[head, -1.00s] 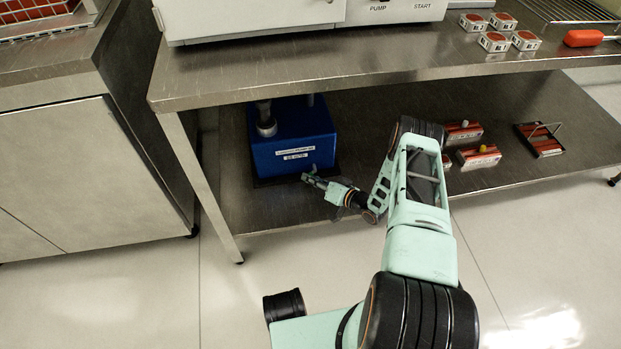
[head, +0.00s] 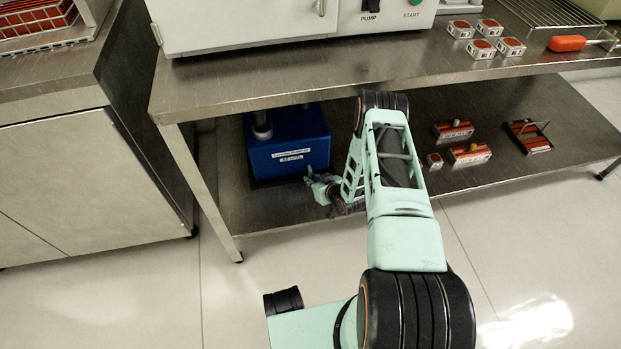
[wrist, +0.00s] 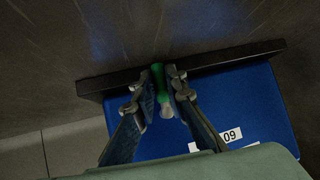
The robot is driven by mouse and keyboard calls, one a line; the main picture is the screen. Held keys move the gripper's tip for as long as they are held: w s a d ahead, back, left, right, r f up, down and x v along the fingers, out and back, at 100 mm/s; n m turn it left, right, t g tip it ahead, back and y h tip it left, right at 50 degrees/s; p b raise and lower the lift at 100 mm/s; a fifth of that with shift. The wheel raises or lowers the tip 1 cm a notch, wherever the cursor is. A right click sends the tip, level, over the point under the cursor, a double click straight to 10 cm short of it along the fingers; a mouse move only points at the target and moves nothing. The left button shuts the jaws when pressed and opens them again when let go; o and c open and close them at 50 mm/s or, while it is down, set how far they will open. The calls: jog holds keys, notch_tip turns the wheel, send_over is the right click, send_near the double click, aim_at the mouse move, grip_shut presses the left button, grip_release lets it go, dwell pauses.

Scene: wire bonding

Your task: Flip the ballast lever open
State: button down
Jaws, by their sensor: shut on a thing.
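The blue pump (head: 288,140) stands on the lower shelf under the bench, with white labels on its front. It also fills the lower right of the wrist view (wrist: 255,100). A small green lever (wrist: 158,73) with a pale rounded part below it shows between the fingers in the wrist view, in front of the pump's dark base plate. I take it to be the ballast lever. My gripper (wrist: 156,92) is shut on it, with a finger on each side. In the head view my gripper (head: 311,180) is at the pump's lower right front corner, and the lever cannot be made out there.
The bench top (head: 330,62) overhangs the pump and my wrist. On the lower shelf (head: 520,102), to the right, stand red-and-white blocks (head: 470,153) and a handled tray (head: 528,136). A steel leg (head: 203,195) stands left of the pump. The floor in front is clear.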

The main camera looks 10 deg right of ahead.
jog(key=shift+d+h, duration=0.15)
jog(key=shift+h, duration=0.15)
dwell(0.4)
jog(key=c, duration=2)
grip_release()
jog(key=shift+o, duration=0.2)
jog(key=v, duration=1.2)
jog(key=shift+w+r, duration=0.1)
